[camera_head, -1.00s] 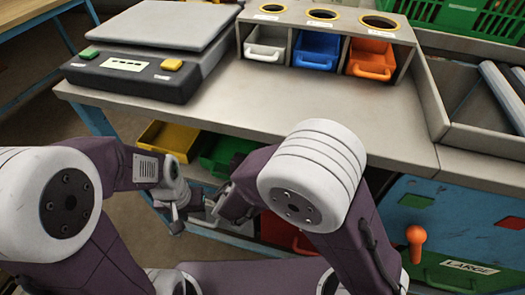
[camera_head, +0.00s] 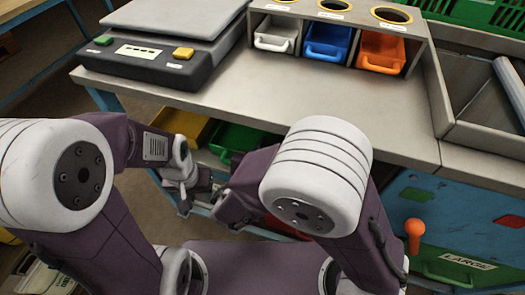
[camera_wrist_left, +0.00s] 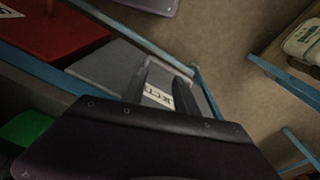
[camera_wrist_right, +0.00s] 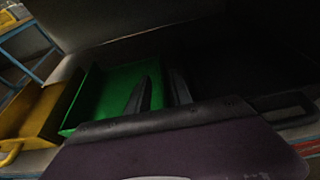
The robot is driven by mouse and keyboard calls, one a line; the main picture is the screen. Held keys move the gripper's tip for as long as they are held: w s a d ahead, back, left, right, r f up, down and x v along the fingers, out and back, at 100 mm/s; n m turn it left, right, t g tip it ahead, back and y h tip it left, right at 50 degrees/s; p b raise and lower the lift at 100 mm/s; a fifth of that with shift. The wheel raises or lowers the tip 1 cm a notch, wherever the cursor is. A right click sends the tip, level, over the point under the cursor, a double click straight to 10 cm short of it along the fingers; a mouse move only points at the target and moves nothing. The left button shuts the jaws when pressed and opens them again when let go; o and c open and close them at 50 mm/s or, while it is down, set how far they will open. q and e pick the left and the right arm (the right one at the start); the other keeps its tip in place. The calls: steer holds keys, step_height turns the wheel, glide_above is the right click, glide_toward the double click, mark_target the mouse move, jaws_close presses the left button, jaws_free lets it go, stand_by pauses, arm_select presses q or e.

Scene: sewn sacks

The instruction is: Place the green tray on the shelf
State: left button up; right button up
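The green tray (camera_head: 233,139) sits on the lower shelf (camera_head: 205,158) under the worktop, partly hidden by my right arm in the head view. In the right wrist view the green tray (camera_wrist_right: 112,92) lies just ahead of and left of my right gripper (camera_wrist_right: 160,76). Its two fingers are apart and overlap the tray's right side; contact cannot be told. In the head view my right gripper (camera_head: 234,208) is low in front of the shelf. My left gripper (camera_head: 187,195) is beside it on the left. In the left wrist view my left gripper's fingers (camera_wrist_left: 160,74) are apart, over a grey labelled bin (camera_wrist_left: 108,66).
A yellow tray (camera_head: 183,124) is left of the green one. A red tray (camera_wrist_left: 50,28) shows in the left wrist view. The worktop (camera_head: 290,100) holds a scale (camera_head: 140,72) and a rack of white, blue and orange bins (camera_head: 327,42). Its front middle is clear.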

steer(key=p+v, duration=0.2)
steer(key=v, duration=0.5)
steer(key=shift+r, duration=0.15)
steer(key=shift+s, duration=0.1)
